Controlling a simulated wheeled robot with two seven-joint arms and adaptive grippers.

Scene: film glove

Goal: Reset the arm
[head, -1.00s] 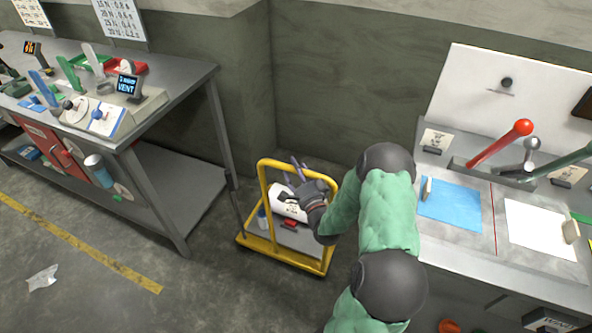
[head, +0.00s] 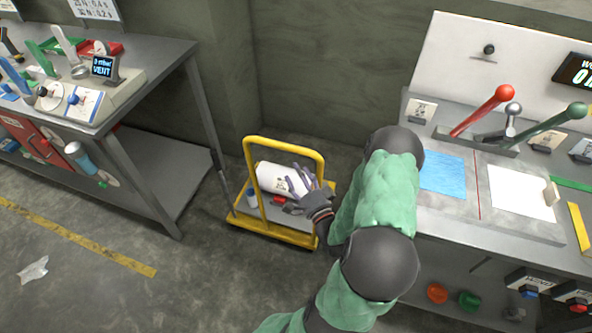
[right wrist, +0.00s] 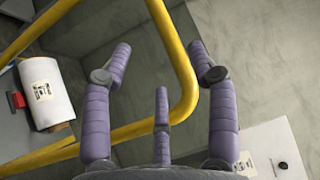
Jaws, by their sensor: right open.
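My right arm in its green sleeve reaches over the floor between the two benches. My right gripper (head: 306,187) is at the yellow cart (head: 318,165), beside its handle frame. In the right wrist view its purple padded fingers (right wrist: 160,100) are spread apart with nothing between them. The cart's yellow bar (right wrist: 178,60) passes behind the fingers in that view; whether they touch cannot be told. A white roll with a label (head: 270,178) lies on the cart, and it also shows in the right wrist view (right wrist: 46,95). My left gripper is out of view.
A workbench with levers, a blue sheet (head: 442,175) and a white sheet (head: 515,190) stands right of my arm. A grey table (head: 165,65) with instruments stands left. Open floor (head: 120,240) lies front left, with a crumpled scrap (head: 34,270) on it.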

